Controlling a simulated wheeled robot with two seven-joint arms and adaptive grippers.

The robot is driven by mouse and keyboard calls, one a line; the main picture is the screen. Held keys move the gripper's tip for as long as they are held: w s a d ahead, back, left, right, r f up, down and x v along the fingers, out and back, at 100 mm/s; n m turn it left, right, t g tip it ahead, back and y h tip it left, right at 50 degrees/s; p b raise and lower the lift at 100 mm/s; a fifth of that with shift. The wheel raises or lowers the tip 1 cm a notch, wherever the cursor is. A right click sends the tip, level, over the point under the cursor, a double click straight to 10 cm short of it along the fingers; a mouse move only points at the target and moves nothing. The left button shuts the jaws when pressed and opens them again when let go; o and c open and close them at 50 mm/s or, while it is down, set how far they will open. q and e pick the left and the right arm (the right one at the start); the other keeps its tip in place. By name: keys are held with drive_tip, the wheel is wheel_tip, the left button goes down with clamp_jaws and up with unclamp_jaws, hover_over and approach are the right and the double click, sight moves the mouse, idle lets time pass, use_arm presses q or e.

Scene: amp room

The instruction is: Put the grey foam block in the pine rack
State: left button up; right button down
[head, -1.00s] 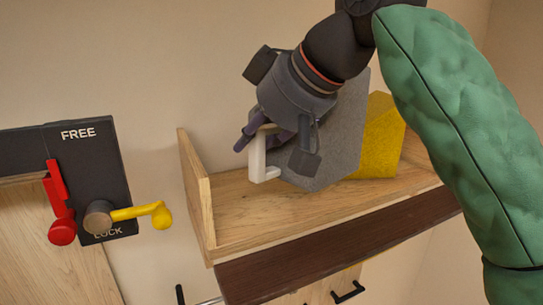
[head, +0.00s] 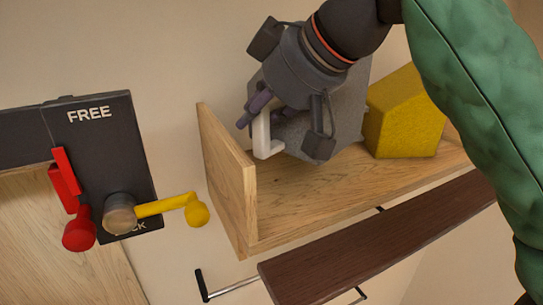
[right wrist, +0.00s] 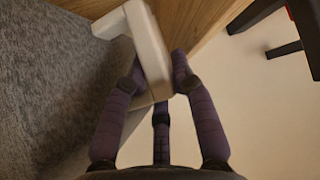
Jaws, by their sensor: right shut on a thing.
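The grey foam block (head: 349,106) is in the pine rack (head: 232,187) in the head view, left of a yellow block. Much of it is hidden behind my right gripper (head: 283,133). A white handle (head: 263,137) stands out from its side. My right gripper is shut on this handle. In the right wrist view the grey block (right wrist: 45,75) fills the left side, and the handle (right wrist: 148,45) lies between the purple fingers. I cannot tell whether the block's underside touches the rack floor. My left gripper is not in view.
A yellow block (head: 405,118) stands in the rack, right of the grey one. A dark brown board (head: 375,245) lies below the rack's front. A black FREE/LOCK panel (head: 100,130) with red and yellow levers is at left. Rack floor is bare towards the front.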

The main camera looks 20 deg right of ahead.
sight(269, 146)
drive_tip(key=shift+s+d+f, duration=0.15)
drive_tip(key=shift+f, duration=0.45)
drive_tip(key=shift+s+d+f, duration=0.1)
drive_tip(key=shift+f, duration=0.5)
drive_tip(key=shift+f+b, duration=0.5)
drive_tip(key=shift+f, duration=1.4)
drive_tip(key=shift+w+a, duration=0.1)
drive_tip(key=shift+a, duration=0.05)
drive_tip(key=c, duration=1)
unclamp_jaws()
drive_tip(key=shift+f, duration=0.1)
drive_tip(key=p+v, duration=0.1)
drive_tip(key=v, duration=1.1)
